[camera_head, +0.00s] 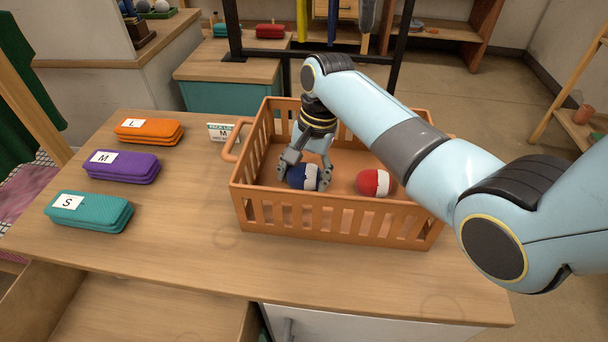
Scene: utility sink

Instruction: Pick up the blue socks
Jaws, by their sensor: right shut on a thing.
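The blue socks (301,178) are a rolled ball, dark blue with a white part, inside the orange basket (330,223). My right gripper (303,180) reaches down into the basket and is shut on the blue socks, one finger on each side. The fingers hide part of the ball. I cannot tell whether the ball touches the basket floor. My left gripper is not in view.
A red and white ball (373,183) lies right of the blue socks in the basket. Orange (149,131), purple (122,166) and teal (88,211) cases marked L, M and S lie at left. An open drawer (130,308) is at the front left.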

